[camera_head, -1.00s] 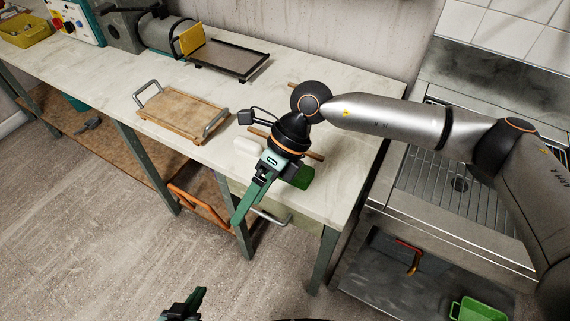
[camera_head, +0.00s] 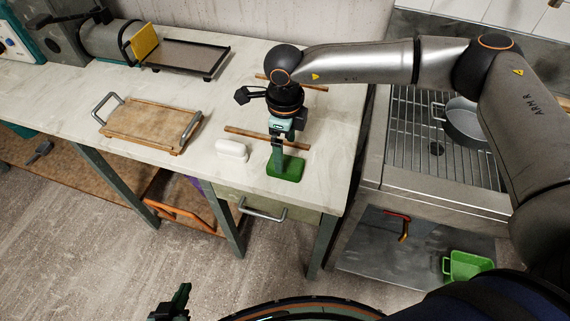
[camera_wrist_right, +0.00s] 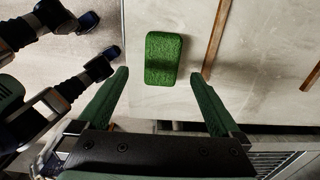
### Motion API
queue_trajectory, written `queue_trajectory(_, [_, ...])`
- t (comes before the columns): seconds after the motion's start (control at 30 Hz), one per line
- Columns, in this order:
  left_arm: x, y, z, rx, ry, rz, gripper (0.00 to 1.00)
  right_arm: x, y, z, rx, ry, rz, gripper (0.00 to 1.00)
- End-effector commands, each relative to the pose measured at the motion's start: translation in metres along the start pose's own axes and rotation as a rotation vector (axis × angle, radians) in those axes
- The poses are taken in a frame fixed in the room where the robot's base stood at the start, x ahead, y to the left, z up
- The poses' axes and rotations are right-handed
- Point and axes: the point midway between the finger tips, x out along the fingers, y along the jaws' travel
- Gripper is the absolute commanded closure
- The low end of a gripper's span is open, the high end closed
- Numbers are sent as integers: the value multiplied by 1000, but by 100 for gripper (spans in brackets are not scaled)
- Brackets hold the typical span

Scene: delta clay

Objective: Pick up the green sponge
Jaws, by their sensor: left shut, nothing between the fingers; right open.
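The green sponge (camera_head: 287,170) lies flat on the light worktop near its front edge. In the right wrist view the sponge (camera_wrist_right: 163,58) is a textured green block between the lines of the two fingers, mostly beyond the fingertips. My right gripper (camera_head: 278,160) points down just above the sponge, and its fingers hide part of it in the head view. In the wrist view my right gripper (camera_wrist_right: 160,78) is open, with gaps on both sides of the sponge. My left gripper (camera_head: 176,303) is shut and empty, low over the floor at the bottom of the head view.
A white block (camera_head: 231,149) lies just left of the sponge. Wooden sticks (camera_head: 268,138) lie behind it. A wooden tray (camera_head: 150,125) with metal handles stands further left. A metal sink unit (camera_head: 430,185) stands right of the worktop, with a green container (camera_head: 467,266) below.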

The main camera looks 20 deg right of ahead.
Motion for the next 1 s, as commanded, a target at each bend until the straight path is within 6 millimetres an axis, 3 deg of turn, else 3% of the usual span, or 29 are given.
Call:
queue_trajectory(0.27, [-3, 1, -3, -1, 0, 0, 100, 24, -1, 0, 0, 1, 1, 0])
queue_trajectory(0.5, [-6, 1, -7, -2, 1, 1, 100, 59, -3, -1, 0, 1, 3, 0])
queue_trajectory(0.83, [-6, 1, -7, -2, 1, 0, 100, 68, -3, -1, 0, -2, 0, 0])
queue_trajectory(1.0, [-6, 1, -7, -2, 1, 0, 100, 67, -3, -1, 0, -2, 1, 18])
